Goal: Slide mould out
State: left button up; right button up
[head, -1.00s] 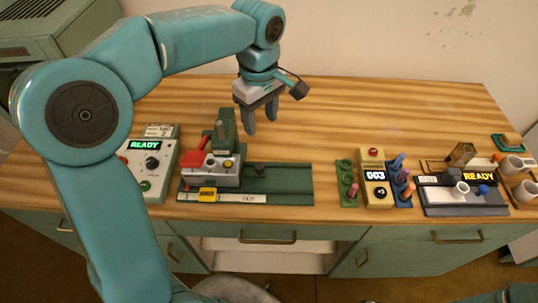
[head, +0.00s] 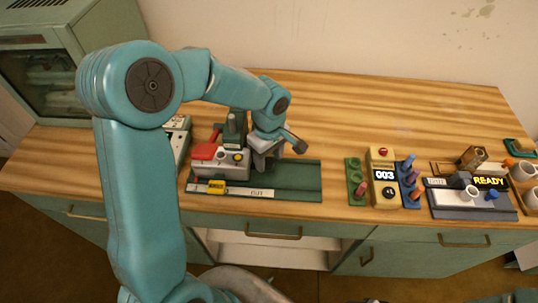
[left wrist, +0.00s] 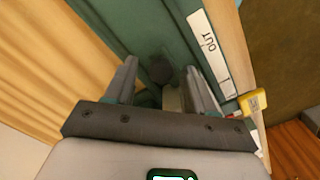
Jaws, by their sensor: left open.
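The mould, a light grey block (head: 222,165) with a red top part, sits at the left end of a dark green slide bed (head: 302,180) in the head view. A strip marked OUT (head: 258,193) runs along the bed's front edge and also shows in the left wrist view (left wrist: 209,45). My left gripper (head: 262,160) is low over the bed, just right of the mould. In the left wrist view the open fingers (left wrist: 163,78) point down at the bed, with a small dark knob (left wrist: 161,69) between or just beyond them. Contact cannot be told. My right gripper is out of view.
A yellow marker (head: 216,187) sits at the strip's left end. A green post (head: 235,128) stands behind the mould. Right of the bed are a green holder (head: 355,182), a counter box reading 003 (head: 383,190) and a READY station (head: 470,207). The bed's right half is clear.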

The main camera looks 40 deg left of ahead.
pick_arm(q)
jog(key=shift+s+d, duration=0.1)
jog(key=shift+s, duration=0.1)
jog(key=shift+r, duration=0.1)
jog(key=shift+c, duration=0.6)
jog(key=shift+w, duration=0.1)
grip_shut()
jog(key=shift+w+d, duration=0.3)
jog(key=shift+d, duration=0.2)
jog(key=w+d, duration=0.2)
jog(key=d, duration=0.2)
jog(key=w+d+b, duration=0.1)
jog(key=w+d, duration=0.2)
jog(key=d, duration=0.1)
jog(key=w+d+b, duration=0.1)
jog(key=w+d, duration=0.1)
jog(key=d, duration=0.2)
jog(key=shift+w+d, duration=0.2)
jog(key=shift+w, duration=0.15)
jog(key=shift+w+d, duration=0.4)
jog(key=shift+d, duration=0.3)
